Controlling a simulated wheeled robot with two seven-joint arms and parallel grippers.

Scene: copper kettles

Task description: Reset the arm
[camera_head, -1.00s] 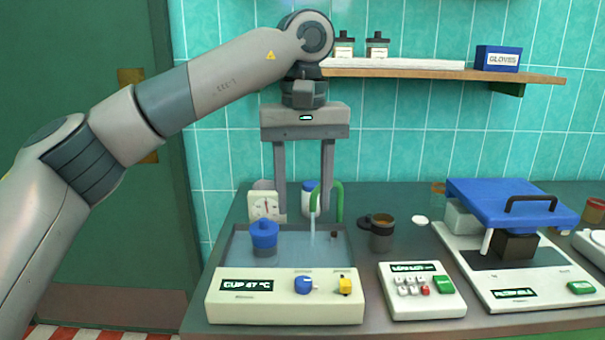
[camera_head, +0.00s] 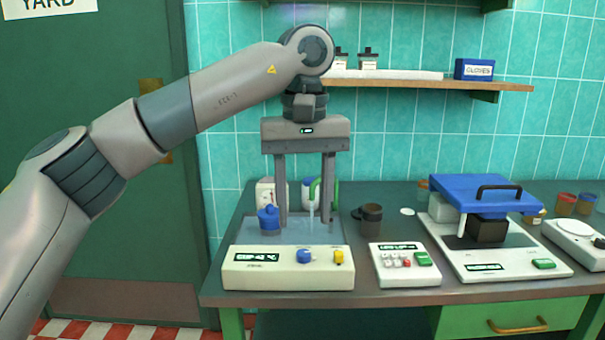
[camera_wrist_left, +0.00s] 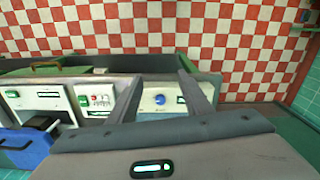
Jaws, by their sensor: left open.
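My left gripper (camera_head: 305,218) hangs pointing down from the arm that comes in from the left. Its two fingers are apart with nothing held between them. My right gripper is not in view.
A keypad box (camera_head: 404,264), a dark cup (camera_head: 370,218) and a blue-topped press-like device (camera_head: 487,192) stand to the right on the bench (camera_head: 385,297). A shelf (camera_head: 440,83) with a gloves box (camera_head: 474,69) is above. A green door (camera_head: 130,235) is at left.

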